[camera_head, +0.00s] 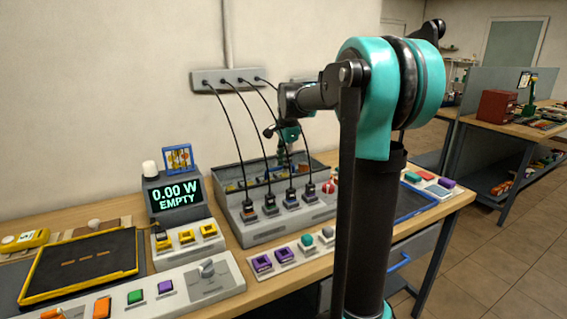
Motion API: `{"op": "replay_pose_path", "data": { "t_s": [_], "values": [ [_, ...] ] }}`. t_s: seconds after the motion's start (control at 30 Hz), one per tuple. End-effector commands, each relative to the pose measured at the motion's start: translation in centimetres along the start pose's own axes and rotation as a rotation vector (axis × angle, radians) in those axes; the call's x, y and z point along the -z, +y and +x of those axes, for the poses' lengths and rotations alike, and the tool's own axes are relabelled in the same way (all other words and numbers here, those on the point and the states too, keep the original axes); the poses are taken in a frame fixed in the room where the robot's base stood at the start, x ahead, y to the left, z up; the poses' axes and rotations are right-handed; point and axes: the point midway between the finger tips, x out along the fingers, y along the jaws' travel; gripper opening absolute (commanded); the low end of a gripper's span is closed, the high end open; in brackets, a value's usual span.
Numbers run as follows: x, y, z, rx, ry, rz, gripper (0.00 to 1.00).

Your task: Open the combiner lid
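My gripper (284,158) hangs behind the black cables, over the dark-topped rear part of a grey box (262,238). It is small and partly hidden by the cables, so I cannot tell whether its fingers are open or touch anything. The grey box, which appears to be the combiner, has several black cables plugged in along its front. Its dark rear section (240,174) has a raised rim. I cannot clearly make out a separate lid or its position.
A display (175,196) reading "0.00 W EMPTY" stands left of the box. Cables hang from a wall strip (212,79). A black tray (85,262) and a grey button panel (212,281) lie at the front left. A blue-edged tray (412,203) lies right of my arm.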

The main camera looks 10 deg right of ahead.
Motion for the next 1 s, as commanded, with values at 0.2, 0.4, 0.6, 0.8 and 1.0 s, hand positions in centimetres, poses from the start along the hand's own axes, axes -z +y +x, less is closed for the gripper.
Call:
{"op": "replay_pose_path", "data": {
  "t_s": [0.2, 0.4, 0.6, 0.8, 1.0],
  "values": [
    [0.0, 0.0, 0.0, 0.000, 0.000, 0.000, 0.00],
    [0.0, 0.0, 0.0, 0.000, 0.000, 0.000, 0.00],
    [0.0, 0.0, -0.1, -0.001, 0.000, 0.000, 0.00],
    [0.0, -0.4, -0.6, -0.032, 0.000, 0.000, 0.00],
    [0.0, -1.6, -2.2, -0.133, 0.000, -0.002, 0.00]
  ]
}}
